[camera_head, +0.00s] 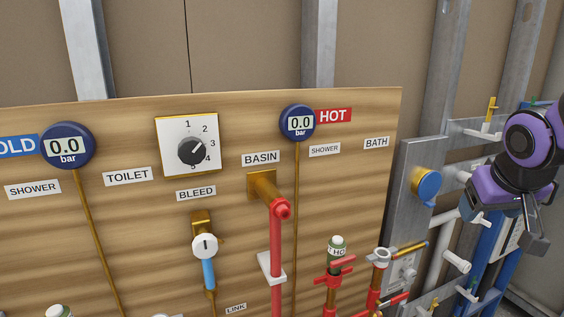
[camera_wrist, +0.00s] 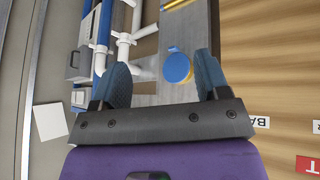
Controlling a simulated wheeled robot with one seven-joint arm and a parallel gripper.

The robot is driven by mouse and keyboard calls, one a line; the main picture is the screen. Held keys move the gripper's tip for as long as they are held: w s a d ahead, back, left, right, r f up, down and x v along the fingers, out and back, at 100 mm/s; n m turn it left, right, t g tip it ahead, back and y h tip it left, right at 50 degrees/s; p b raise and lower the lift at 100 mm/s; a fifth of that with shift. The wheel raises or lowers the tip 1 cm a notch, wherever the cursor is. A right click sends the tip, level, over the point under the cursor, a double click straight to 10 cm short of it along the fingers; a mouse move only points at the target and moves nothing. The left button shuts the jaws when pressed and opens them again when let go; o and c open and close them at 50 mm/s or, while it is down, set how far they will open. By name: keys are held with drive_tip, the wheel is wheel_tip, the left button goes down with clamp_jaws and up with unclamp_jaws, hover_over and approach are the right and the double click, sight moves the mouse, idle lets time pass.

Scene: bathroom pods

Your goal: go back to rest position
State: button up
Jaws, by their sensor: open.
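My gripper (camera_head: 530,222) is at the right of the head view, on my purple and black wrist, in front of the metal frame and pipes to the right of the wooden panel. In the wrist view its two blue-grey fingers (camera_wrist: 163,85) are spread apart with nothing between them. A blue and yellow round cap (camera_wrist: 178,66) shows beyond the fingers, apart from them. The same cap is left of my gripper in the head view (camera_head: 427,185).
The wooden panel (camera_head: 100,240) carries two gauges reading 0.0, a cold-side one (camera_head: 68,146) and a hot-side one (camera_head: 297,123), a rotary dial (camera_head: 191,150), a red pipe (camera_head: 277,255) and a bleed valve (camera_head: 205,247). White pipes (camera_wrist: 123,45) stand close to my gripper.

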drive_tip(key=s+a+r+y, duration=0.1)
drive_tip(key=s+a+r, duration=0.1)
drive_tip(key=s, duration=0.4)
drive_tip(key=s+a+r+n+y, duration=0.1)
drive_tip(key=s+a+r, duration=0.1)
drive_tip(key=s, duration=0.4)
drive_tip(key=shift+s+a+r+g, duration=0.2)
drive_tip(key=shift+a+g, duration=0.2)
drive_tip(key=shift+a, duration=0.35)
